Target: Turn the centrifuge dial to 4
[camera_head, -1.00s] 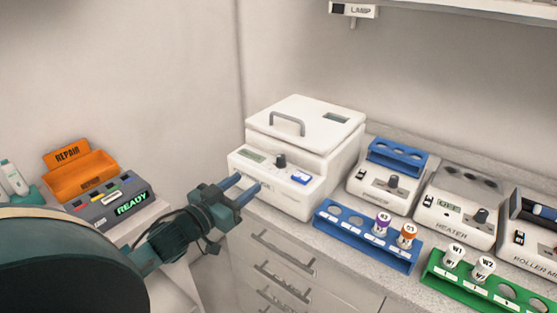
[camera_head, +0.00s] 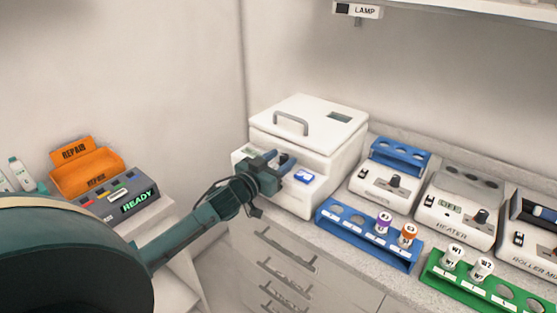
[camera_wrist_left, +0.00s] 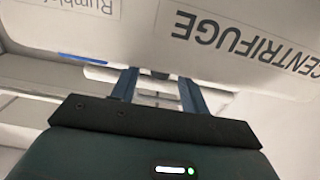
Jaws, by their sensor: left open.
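The white centrifuge (camera_head: 318,116) stands in the corner of the counter, its lid with a grey handle closed. Its dark dial (camera_head: 284,158) is on the sloped front panel, partly hidden by my left gripper (camera_head: 279,158). That gripper is open, its two blue fingers reaching to the panel on either side of the dial; I cannot tell if they touch it. In the left wrist view the open fingers (camera_wrist_left: 158,84) point at the centrifuge front (camera_wrist_left: 240,65), whose CENTRIFUGE label appears upside down. The dial's setting is not readable. My right gripper is not in view.
A blue rack (camera_head: 335,228) with capped tubes stands right of the centrifuge front. A mixer (camera_head: 372,193), a heater (camera_head: 455,222) and a green rack (camera_head: 445,278) are further right. At left are an orange REPAIR bin (camera_head: 85,178) and a grey READY box (camera_head: 110,202).

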